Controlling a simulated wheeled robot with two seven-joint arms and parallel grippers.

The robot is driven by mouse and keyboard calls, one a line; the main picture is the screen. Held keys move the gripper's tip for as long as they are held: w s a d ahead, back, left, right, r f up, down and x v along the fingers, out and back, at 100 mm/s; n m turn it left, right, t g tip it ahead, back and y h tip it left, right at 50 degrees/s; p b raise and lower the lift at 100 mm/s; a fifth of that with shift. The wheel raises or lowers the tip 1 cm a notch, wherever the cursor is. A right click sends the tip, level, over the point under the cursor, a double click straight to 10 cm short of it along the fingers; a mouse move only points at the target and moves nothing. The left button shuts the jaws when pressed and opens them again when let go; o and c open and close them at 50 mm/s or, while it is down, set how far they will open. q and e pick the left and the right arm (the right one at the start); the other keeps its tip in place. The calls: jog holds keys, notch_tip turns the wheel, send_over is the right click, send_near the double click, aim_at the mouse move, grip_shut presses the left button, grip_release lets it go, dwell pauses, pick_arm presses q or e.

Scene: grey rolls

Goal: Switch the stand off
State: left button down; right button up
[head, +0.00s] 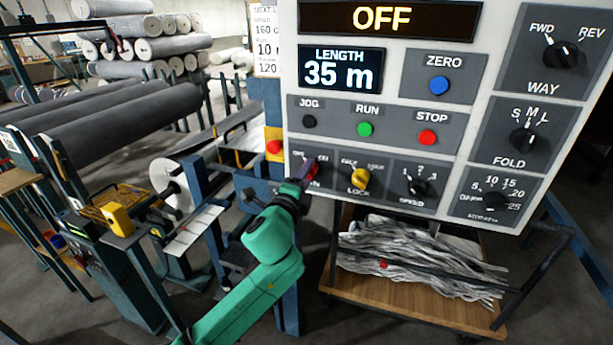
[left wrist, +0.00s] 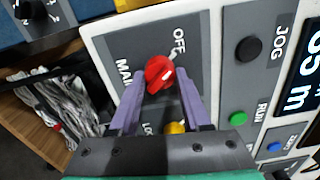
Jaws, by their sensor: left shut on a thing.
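The stand's control panel (head: 393,142) fills the upper right of the head view. Its top display (head: 380,17) reads OFF. The red main switch knob (left wrist: 160,73) shows in the left wrist view, with the label OFF just beyond it. My left gripper (head: 307,172) reaches the panel's lower left corner, and its purple fingers (left wrist: 156,98) are shut on the red knob from both sides. In the head view the gripper hides most of the knob. My right gripper is in neither view.
A yellow lock knob (head: 360,179) sits just right of the red one. JOG, green RUN (head: 365,129) and red STOP (head: 427,136) buttons are above. A wooden cart (head: 420,300) with grey strips stands below. Grey rolls (head: 120,118) lie at left.

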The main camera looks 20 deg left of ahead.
pick_arm(q)
jog(key=shift+n, duration=0.7)
jog(key=shift+c, duration=1.8)
grip_release()
jog(key=shift+s, duration=0.1)
jog(key=s+b, duration=0.4)
jog(key=s, duration=1)
jog(key=shift+s+a, duration=0.15)
jog(key=shift+a, duration=0.3)
